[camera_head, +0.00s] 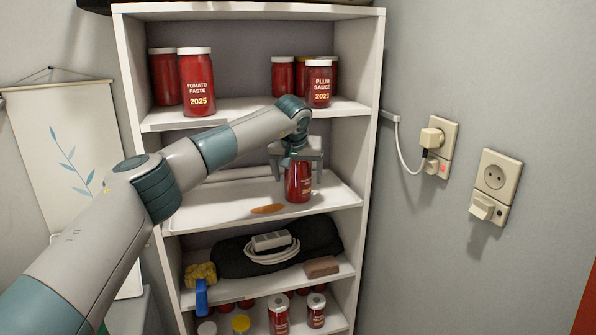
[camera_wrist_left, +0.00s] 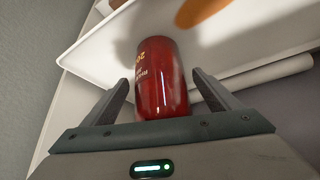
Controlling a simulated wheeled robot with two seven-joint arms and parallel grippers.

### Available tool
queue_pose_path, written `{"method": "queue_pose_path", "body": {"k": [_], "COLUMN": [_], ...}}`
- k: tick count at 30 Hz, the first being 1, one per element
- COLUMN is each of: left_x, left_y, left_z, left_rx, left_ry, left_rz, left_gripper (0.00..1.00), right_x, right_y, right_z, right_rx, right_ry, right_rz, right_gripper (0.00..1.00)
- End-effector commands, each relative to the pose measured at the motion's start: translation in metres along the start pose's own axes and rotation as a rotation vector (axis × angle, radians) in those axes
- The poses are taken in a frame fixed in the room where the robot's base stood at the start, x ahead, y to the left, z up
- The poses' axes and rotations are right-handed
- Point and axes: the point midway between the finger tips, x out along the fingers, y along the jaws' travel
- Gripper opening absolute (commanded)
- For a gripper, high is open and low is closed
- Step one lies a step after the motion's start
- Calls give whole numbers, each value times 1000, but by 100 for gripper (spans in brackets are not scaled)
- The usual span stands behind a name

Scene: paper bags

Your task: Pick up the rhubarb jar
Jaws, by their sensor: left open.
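A red jar (camera_head: 298,184) stands upright on the white tray of the middle shelf; its label is too small to read in full. My left gripper (camera_head: 297,160) is over the jar from above, with its fingers on either side of the jar's upper part. The wrist view shows the same red jar (camera_wrist_left: 162,75) between the two open fingers of the left gripper (camera_wrist_left: 162,90), with a gap at each side. The jar's lid is hidden by the gripper. My right gripper is not in view.
The white tray (camera_head: 220,203) has an orange-brown patch (camera_head: 267,209) left of the jar. Above stand a tomato paste jar (camera_head: 198,85), a plum sauce jar (camera_head: 319,85) and other red jars. A dark bag with a cable (camera_head: 272,241) lies below. The shelf's right side panel (camera_head: 368,120) is close.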

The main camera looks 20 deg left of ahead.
Motion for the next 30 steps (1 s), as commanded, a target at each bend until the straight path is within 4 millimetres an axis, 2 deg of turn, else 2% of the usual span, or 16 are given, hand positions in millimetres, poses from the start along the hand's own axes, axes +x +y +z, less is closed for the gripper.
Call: {"method": "queue_pose_path", "body": {"k": [15, 16, 25, 26, 30], "left_x": [3, 3, 3, 1, 1], "left_y": [0, 0, 0, 0, 0], "left_z": [0, 0, 0, -2, -2], "left_rx": [0, 0, 0, -1, -1], "left_ry": [0, 0, 0, 5, 5], "left_rz": [0, 0, 0, 2, 2], "left_gripper": [82, 80, 8, 4, 4], "right_x": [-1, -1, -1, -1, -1], "right_y": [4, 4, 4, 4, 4], "right_z": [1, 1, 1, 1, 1], "right_rx": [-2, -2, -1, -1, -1], "right_ry": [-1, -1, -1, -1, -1], "right_rz": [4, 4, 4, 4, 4], "right_gripper": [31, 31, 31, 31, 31]}}
